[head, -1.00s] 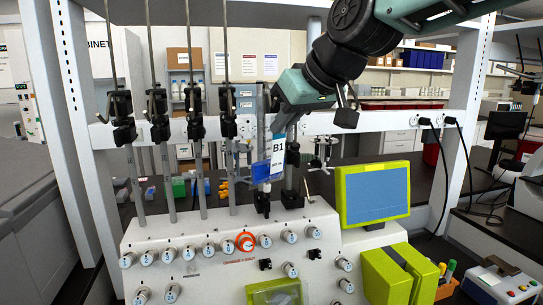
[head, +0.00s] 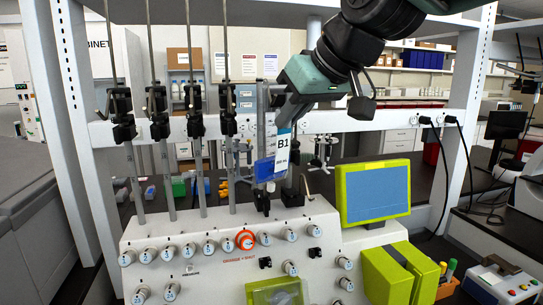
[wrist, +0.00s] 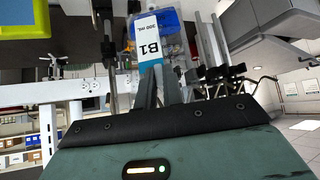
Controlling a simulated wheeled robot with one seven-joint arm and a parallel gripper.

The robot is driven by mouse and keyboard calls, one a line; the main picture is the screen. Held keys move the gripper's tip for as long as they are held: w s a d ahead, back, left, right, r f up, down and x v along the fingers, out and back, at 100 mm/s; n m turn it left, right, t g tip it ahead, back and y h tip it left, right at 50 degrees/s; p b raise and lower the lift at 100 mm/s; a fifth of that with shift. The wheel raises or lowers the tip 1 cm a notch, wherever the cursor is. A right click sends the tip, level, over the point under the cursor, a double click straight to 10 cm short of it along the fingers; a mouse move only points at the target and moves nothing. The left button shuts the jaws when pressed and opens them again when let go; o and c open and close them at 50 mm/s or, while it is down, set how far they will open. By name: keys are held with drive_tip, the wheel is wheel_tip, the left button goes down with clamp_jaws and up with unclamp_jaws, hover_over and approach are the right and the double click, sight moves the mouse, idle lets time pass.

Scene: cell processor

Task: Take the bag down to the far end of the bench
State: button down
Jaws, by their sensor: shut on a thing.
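The bag (head: 282,155) has a white label reading B1 and a blue lower part. It hangs from my gripper (head: 285,126) in front of the rods above the cell processor (head: 220,262). In the wrist view the bag (wrist: 149,40) is at the top middle, with its label between the fingers of my gripper (wrist: 158,75). My gripper is shut on the bag's top edge. The bag is tilted a little. The dark bench (head: 430,195) shows behind the machine; I cannot tell which end is the far one.
Several upright rods with black clamps (head: 122,115) stand to the left of the bag. A green-framed screen (head: 372,192) is at the right, with a green box (head: 387,277) below it. White frame posts (head: 70,130) flank the machine.

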drive_tip(key=shift+s, duration=0.1)
drive_tip(key=s, duration=0.1)
drive_tip(key=s+d+b, duration=0.1)
drive_tip(key=s, duration=0.1)
drive_tip(key=s+b, duration=0.1)
drive_tip(key=s, duration=0.1)
drive_tip(key=shift+s+d+r, duration=0.15)
drive_tip(key=shift+s+d, duration=0.05)
drive_tip(key=shift+d, duration=0.1)
idle(0.5)
